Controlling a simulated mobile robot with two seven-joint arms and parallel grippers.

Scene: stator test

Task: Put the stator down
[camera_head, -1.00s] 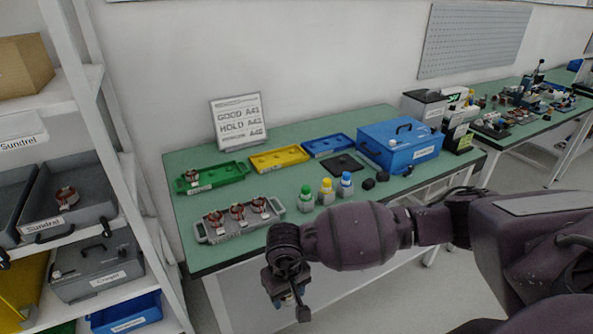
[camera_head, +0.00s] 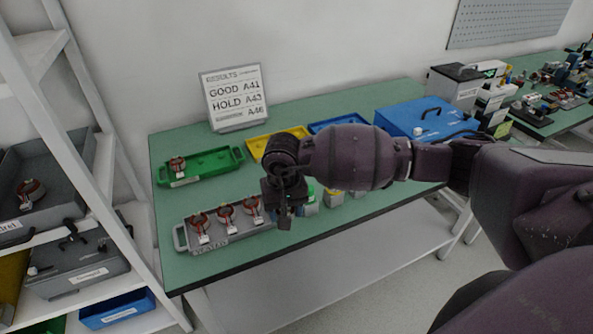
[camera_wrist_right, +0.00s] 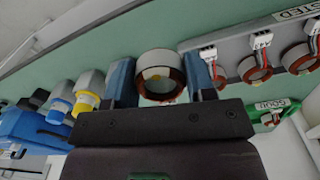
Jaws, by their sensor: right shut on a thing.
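My right gripper (camera_head: 284,212) is over the front of the green table, beside the right end of the grey tray (camera_head: 182,238). In the right wrist view its blue fingers (camera_wrist_right: 157,82) are shut on a stator (camera_wrist_right: 160,70), a pale ring with red-brown windings. The head view hides this stator behind the gripper. The grey tray, labelled TESTED, holds three stators (camera_head: 226,214) in a row and also shows in the wrist view (camera_wrist_right: 232,42). Another stator (camera_head: 177,164) sits at the left end of the green tray (camera_head: 214,163). My left gripper is out of view.
A yellow tray (camera_head: 262,147) and a blue tray (camera_head: 330,124) stand behind. A blue case (camera_head: 420,117) is farther right. A results sign (camera_head: 236,98) stands at the back; shelves (camera_head: 85,150) are left.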

